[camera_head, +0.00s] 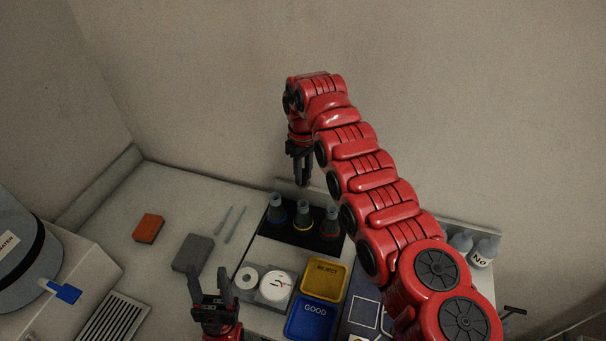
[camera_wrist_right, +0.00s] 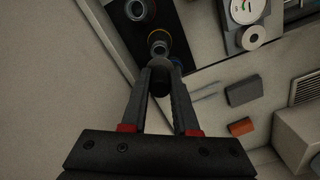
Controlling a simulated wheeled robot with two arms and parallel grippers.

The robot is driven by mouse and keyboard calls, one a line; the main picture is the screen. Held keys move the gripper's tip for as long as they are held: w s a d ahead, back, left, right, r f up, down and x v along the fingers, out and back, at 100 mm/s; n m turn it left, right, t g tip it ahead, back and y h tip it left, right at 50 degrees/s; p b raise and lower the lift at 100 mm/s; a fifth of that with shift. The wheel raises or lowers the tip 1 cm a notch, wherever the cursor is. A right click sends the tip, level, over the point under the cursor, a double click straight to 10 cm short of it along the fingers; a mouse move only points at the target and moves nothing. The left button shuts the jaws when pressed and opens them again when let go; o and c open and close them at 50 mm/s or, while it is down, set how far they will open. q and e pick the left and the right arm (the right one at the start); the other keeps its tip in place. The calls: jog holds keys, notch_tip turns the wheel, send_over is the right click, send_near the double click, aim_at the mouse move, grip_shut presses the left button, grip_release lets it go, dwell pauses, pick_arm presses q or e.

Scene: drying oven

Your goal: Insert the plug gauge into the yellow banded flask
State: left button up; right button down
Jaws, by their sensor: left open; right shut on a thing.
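The yellow banded flask (camera_head: 303,216) stands upright in the middle of a row of three on a black tray (camera_head: 318,243). In the right wrist view, its yellow ring and open mouth (camera_wrist_right: 160,45) show just beyond the fingertips. My right gripper (camera_head: 303,182) points down above the flask row; in its wrist view the fingers (camera_wrist_right: 162,72) are shut on a small grey-dark thing (camera_wrist_right: 159,61), likely the plug gauge, mostly hidden. Whether it touches the flask mouth I cannot tell. My left gripper (camera_head: 212,280) is open and empty at the lower left, away from the flasks.
Blue (camera_head: 275,208) and red (camera_head: 330,222) banded flasks flank it closely. Yellow REJECT (camera_head: 344,268) and blue GOOD (camera_head: 312,318) trays, a dial device (camera_head: 276,285), a grey block (camera_head: 194,252) and an orange block (camera_head: 148,228) lie around. White bottles (camera_head: 484,251) stand right; the wall is behind.

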aim_at(303, 191)
jog(key=shift+d+f, duration=0.1)
jog(key=shift+f, duration=0.05)
jog(key=shift+f+b, duration=1.4)
jog(key=shift+f, duration=1)
jog(key=shift+b, duration=0.5)
jog(key=shift+b, duration=0.6)
jog(key=shift+f+b, duration=0.7)
jog(key=shift+f, duration=0.45)
jog(key=shift+c, duration=0.6)
grip_release()
